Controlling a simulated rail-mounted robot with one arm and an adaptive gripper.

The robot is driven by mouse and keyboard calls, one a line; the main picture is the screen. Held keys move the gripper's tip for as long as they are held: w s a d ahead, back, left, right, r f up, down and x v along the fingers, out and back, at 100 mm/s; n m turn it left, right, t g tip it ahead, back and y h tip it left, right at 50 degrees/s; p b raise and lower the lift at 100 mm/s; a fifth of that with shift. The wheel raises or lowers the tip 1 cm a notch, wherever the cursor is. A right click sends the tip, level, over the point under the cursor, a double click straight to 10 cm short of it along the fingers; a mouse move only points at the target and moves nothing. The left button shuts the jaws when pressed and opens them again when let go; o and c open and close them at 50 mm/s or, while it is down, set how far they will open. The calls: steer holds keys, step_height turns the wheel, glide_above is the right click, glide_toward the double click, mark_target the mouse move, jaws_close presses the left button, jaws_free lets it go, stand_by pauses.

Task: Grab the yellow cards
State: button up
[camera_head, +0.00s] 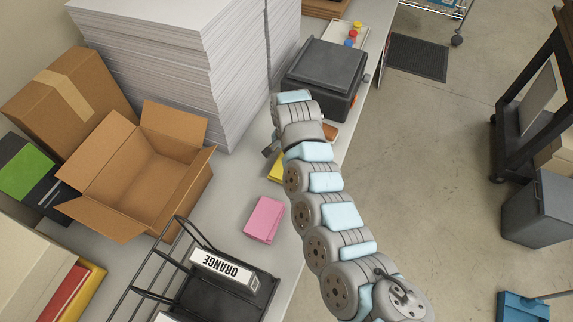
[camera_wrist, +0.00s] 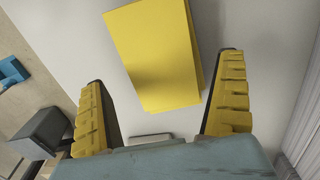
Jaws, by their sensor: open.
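The yellow cards (camera_wrist: 153,57) lie as a small, slightly uneven stack on the grey table, in the upper middle of the wrist view. In the head view only a corner of the yellow cards (camera_head: 276,168) shows beside my arm; the rest is hidden. My gripper (camera_wrist: 163,95) is open and empty, its two yellow ridged fingers spread to either side of the cards' near part. The cards are beyond and between the fingers, apart from them as far as I can see. In the head view my gripper (camera_head: 271,146) is mostly hidden behind the wrist.
Pink cards (camera_head: 264,219) lie nearer on the table. An open cardboard box (camera_head: 150,165) and tall paper stacks (camera_head: 190,60) stand left. A black laminator-like machine (camera_head: 325,70) stands behind.

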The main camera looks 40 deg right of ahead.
steer(key=shift+w+a+f, duration=0.1)
steer(key=shift+w+f, duration=0.05)
steer(key=shift+f, duration=1.95)
steer(key=c, duration=1.2)
